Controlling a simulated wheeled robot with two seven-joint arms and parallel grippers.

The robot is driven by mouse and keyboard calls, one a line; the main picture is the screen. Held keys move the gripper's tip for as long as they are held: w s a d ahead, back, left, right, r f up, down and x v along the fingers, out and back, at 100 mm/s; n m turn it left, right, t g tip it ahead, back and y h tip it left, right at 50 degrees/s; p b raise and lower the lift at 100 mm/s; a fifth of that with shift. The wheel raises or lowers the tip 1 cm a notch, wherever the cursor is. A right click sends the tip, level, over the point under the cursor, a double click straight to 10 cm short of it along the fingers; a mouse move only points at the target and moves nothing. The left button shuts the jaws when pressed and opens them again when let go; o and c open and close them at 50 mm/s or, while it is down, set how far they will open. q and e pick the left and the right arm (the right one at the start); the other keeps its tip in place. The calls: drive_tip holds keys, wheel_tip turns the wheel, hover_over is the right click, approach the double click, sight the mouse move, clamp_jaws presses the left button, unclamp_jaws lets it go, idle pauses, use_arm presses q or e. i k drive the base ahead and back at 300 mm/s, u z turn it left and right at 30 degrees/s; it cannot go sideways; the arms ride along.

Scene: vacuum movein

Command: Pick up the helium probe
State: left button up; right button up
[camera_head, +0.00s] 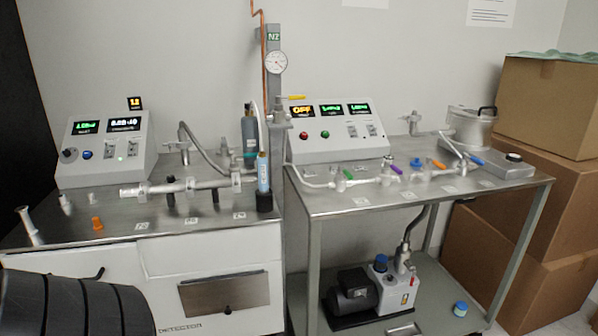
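A slim blue probe-like tool (263,172) with a pale label stands upright in a small black holder (265,203) at the right front corner of the left steel bench (110,225). It appears to be the helium probe, though its label is too small to read. A pale hose runs near its top. A dark ribbed shape (70,306), apparently part of my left arm, fills the lower left corner. Neither of my grippers is in view, so nothing shows as held.
A horizontal metal tube (180,187) on black posts lies left of the holder. Behind it stand a dark cylinder (249,130) and a post with a gauge (276,62). A cart (335,205) with valves stands right; cardboard boxes (545,110) are stacked beyond it.

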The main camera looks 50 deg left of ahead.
sight(263, 181)
drive_tip(key=i, duration=2.9)
drive_tip(key=u, duration=3.8)
